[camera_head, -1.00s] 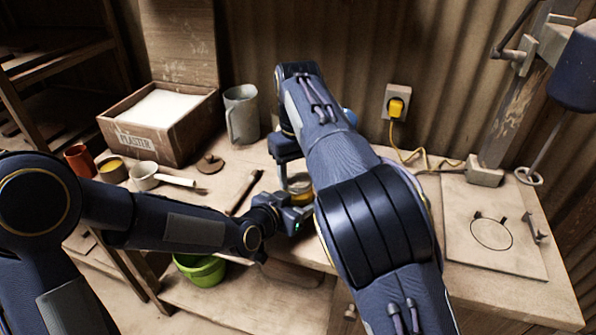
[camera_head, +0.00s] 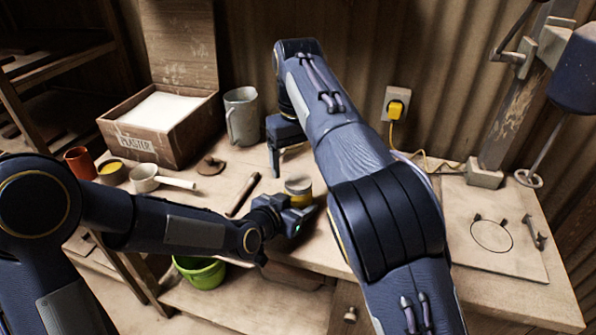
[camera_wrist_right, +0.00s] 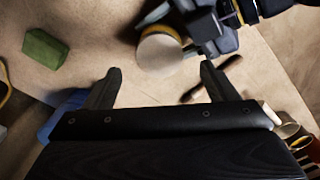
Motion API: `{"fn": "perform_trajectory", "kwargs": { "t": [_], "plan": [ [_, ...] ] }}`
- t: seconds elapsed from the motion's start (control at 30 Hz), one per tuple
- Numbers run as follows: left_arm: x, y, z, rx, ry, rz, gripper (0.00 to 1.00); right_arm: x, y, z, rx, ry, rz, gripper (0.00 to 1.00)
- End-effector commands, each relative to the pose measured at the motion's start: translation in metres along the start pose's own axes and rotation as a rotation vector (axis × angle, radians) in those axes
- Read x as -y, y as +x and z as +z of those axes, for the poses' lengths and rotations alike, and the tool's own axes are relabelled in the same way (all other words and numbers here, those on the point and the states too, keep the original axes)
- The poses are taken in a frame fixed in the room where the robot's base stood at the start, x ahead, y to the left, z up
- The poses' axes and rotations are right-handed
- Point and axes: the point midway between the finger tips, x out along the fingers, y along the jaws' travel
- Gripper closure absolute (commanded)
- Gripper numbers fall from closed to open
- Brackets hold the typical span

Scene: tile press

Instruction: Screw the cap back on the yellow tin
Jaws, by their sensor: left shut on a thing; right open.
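The yellow tin (camera_head: 298,196) stands on the bench in the head view. A pale, round, level top (camera_head: 298,183) shows on it and looks like the cap; how tightly it sits I cannot tell. In the right wrist view the pale top (camera_wrist_right: 160,53) has a yellow edge beside it. My left gripper (camera_head: 305,207) is shut on the tin, low at its near side. My right gripper (camera_head: 276,172) is open and empty, above and to the left of the tin. In the right wrist view its fingers (camera_wrist_right: 160,72) are spread and clear of the tin.
A dark stick (camera_head: 242,194) lies near the left gripper. A green block (camera_wrist_right: 45,48) lies left in the wrist view. A board (camera_head: 495,260) lies right.

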Motion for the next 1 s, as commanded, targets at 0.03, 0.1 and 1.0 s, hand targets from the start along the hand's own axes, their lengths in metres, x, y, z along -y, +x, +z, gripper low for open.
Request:
{"fn": "perform_trajectory", "kwargs": {
  "t": [0.03, 0.1, 1.0],
  "plan": [
    [0.0, 0.0, 0.0, -0.001, 0.0, 0.0, 1.0, -0.001, -0.009, -0.001, -0.004, 0.001, 0.0, 0.21],
    [0.0, 0.0, 0.0, -0.001, 0.0, 0.0, 1.0, -0.001, -0.018, -0.001, -0.002, 0.002, 0.002, 0.21],
    [0.0, 0.0, 0.0, -0.001, 0.0, 0.0, 0.17, -0.001, -0.033, 0.0, 0.001, 0.003, 0.002, 0.21]
  ]
}}
